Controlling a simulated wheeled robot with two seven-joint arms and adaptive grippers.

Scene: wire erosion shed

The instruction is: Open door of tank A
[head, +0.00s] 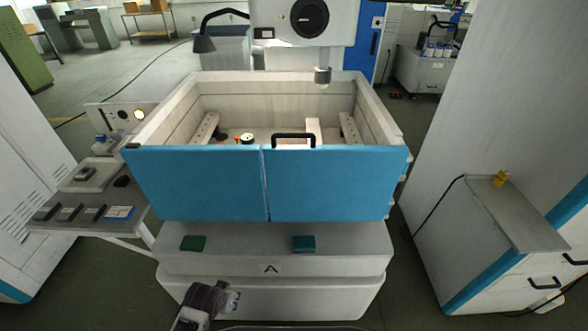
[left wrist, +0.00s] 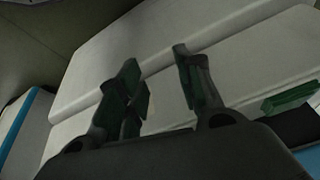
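Tank A (head: 375,120) is an open-topped, pale box in the middle of the head view. Its front is a blue door with a left panel (head: 195,185) and a right panel (head: 335,185), both standing upright and closed across the front. A black bar handle (head: 293,137) sits at the top edge near the seam. A label "A" (head: 271,269) is on the base below. My left gripper (head: 233,300) is low in front of the base, well below the handle. In the left wrist view its fingers (left wrist: 156,68) are apart with nothing between them. My right gripper is not in view.
Two green blocks (head: 193,243) (head: 304,243) sit on the base ledge. A side table (head: 75,225) with small parts stands left. A grey cabinet (head: 500,130) and shelf (head: 515,215) stand right. A machine head (head: 300,25) hangs above the tank's rear.

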